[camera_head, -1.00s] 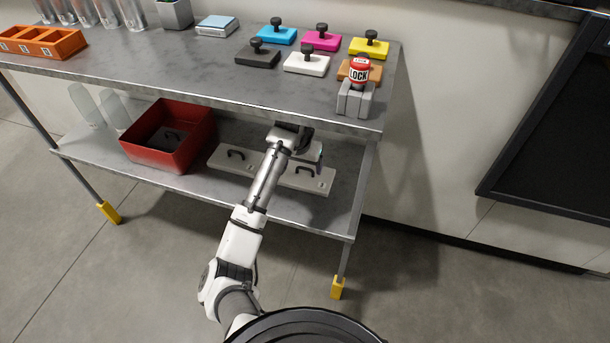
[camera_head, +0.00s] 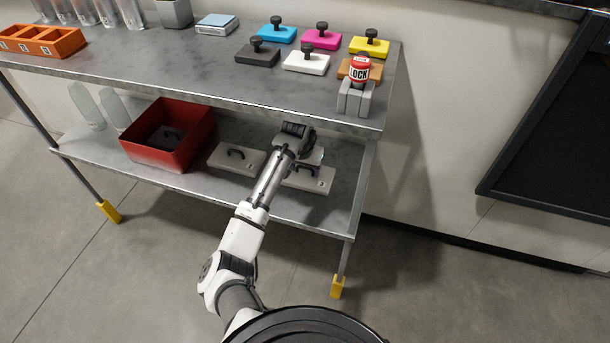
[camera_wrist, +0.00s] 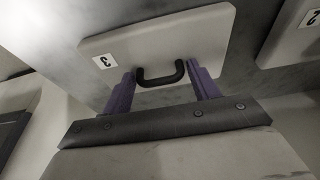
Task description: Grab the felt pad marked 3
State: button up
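The felt pad marked 3 (camera_wrist: 195,30) is a pale grey slab with a black loop handle (camera_wrist: 162,78). Its label reads upside down in the wrist view. It appears to be the right-hand pad (camera_head: 318,181) on the lower shelf in the head view, partly hidden by my arm. My gripper (camera_wrist: 162,72) is open, with a purple finger at each side of the handle. I cannot tell whether the fingers touch it or reach down around it. In the head view the fingers are mostly hidden beneath my wrist.
The pad marked 2 (camera_wrist: 295,35) lies beside it, with a gap; it appears left of my arm (camera_head: 232,157). A red bin (camera_head: 165,158) stands further left on the lower shelf (camera_head: 215,192). The upper shelf (camera_head: 200,68) overhangs with a front edge close to my wrist.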

jog(key=c, duration=0.6)
jog(key=shift+r, duration=0.1)
